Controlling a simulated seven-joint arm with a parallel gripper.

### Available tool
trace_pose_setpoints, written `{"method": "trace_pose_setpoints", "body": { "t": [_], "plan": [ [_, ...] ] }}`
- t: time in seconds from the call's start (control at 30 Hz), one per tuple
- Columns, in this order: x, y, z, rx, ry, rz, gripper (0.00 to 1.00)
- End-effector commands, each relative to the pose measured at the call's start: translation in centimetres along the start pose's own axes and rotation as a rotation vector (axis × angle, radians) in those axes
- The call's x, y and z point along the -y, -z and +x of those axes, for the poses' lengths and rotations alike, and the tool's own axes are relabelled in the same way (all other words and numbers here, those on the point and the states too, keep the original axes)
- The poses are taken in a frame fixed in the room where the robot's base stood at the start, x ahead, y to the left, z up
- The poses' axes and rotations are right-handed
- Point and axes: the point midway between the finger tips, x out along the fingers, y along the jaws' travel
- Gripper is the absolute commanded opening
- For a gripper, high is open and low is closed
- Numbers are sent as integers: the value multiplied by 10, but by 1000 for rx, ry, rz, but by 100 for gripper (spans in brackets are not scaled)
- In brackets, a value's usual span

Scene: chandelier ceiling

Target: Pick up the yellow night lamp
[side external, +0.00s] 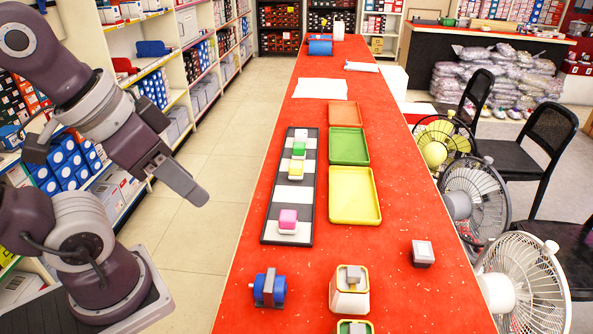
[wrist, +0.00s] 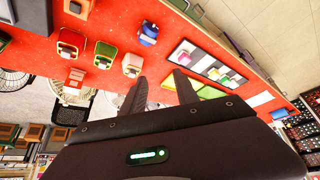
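A small yellow and white block-shaped lamp (side external: 295,168) stands on the black-and-white checked board (side external: 268,238) on the red table. It is between a green and white one (side external: 299,150) and a pink and white one (side external: 288,221). My gripper (side external: 195,192) is left of the table, away from the board, pointing down and right. In the wrist view my gripper (wrist: 160,78) shows two fingers spread apart with nothing between them.
Orange (side external: 345,114), green (side external: 349,147) and yellow (side external: 354,196) trays lie right of the board. A blue device (side external: 269,289) and a cream box (side external: 349,292) stand nearer the camera. Shelves are behind my arm; fans stand right of the table.

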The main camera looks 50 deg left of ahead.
Motion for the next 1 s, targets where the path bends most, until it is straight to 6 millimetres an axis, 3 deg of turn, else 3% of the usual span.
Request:
{"method": "trace_pose_setpoints", "body": {
  "t": [0.13,0.27,0.53,0.6,0.67,0.77,0.8,0.87,0.9,0.97,1.0],
  "plan": [
    [0,0,0,0,0,0,38],
    [0,0,0,0,0,0,64],
    [0,0,0,0,0,0,65],
    [-1,9,2,-7,-6,-10,65],
    [-3,31,9,-25,-22,-37,65],
    [-2,100,37,-94,-52,-135,65],
    [2,132,54,-130,-55,-187,65],
    [15,178,86,-190,-41,-269,65],
    [27,206,111,-230,-21,-323,65],
    [52,241,152,-295,29,-402,65],
    [71,260,181,-339,75,-450,65]
  ]
}}
